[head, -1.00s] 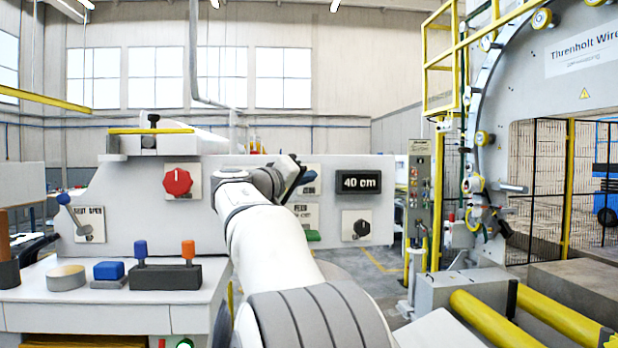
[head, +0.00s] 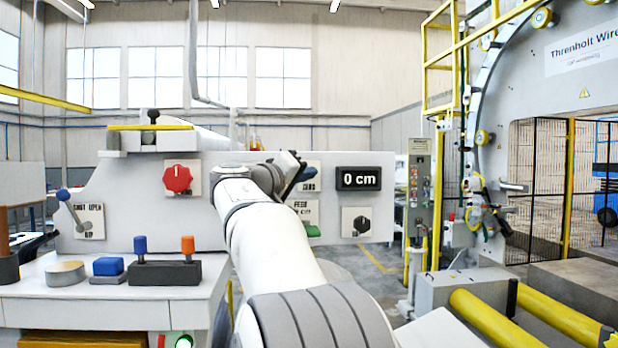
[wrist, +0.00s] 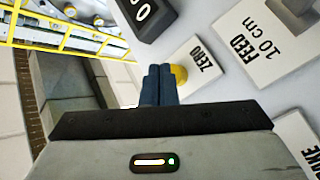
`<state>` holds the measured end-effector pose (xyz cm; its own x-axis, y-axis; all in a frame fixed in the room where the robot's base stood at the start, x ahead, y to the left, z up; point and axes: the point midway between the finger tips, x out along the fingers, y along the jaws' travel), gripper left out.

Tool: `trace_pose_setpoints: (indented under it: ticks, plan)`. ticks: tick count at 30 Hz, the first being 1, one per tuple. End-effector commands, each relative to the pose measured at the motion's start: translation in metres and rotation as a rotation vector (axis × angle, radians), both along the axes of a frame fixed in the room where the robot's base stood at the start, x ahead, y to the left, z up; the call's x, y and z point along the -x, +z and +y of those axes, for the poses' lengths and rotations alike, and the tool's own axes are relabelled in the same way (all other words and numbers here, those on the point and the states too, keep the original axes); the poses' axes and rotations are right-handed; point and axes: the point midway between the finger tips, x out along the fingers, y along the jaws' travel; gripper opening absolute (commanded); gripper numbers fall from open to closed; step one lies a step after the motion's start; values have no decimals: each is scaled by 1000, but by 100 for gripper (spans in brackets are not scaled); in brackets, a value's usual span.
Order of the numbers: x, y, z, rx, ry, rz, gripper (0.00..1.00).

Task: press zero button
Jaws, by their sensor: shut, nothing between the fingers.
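The yellow zero button (wrist: 180,74) shows in the wrist view, partly hidden behind my fingers. Its white ZERO plate (wrist: 206,60) is just to the right; in the head view part of that plate (head: 311,186) shows beside my gripper. My gripper (wrist: 160,70) is shut and empty, its blue fingertips at the button's left edge. I cannot tell whether they touch it. In the head view my gripper (head: 300,172) is at the grey panel, and my arm hides the button. The display (head: 358,178) reads 0 cm.
A FEED 10 cm plate (wrist: 250,38) lies right of the ZERO plate. The panel also carries a red knob (head: 178,179) and a black rotary switch (head: 361,224). Yellow rollers (head: 495,318) are at lower right.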

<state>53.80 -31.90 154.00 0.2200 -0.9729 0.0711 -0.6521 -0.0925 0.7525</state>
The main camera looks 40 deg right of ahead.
Motion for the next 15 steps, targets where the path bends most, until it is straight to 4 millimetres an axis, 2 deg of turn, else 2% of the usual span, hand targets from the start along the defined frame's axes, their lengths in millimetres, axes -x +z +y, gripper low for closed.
trace_pose_setpoints:
  ticks: [4,15]
  plan:
    - [7,-2,4,1,0,0,0]
    - [8,-1,5,0,0,0,0]
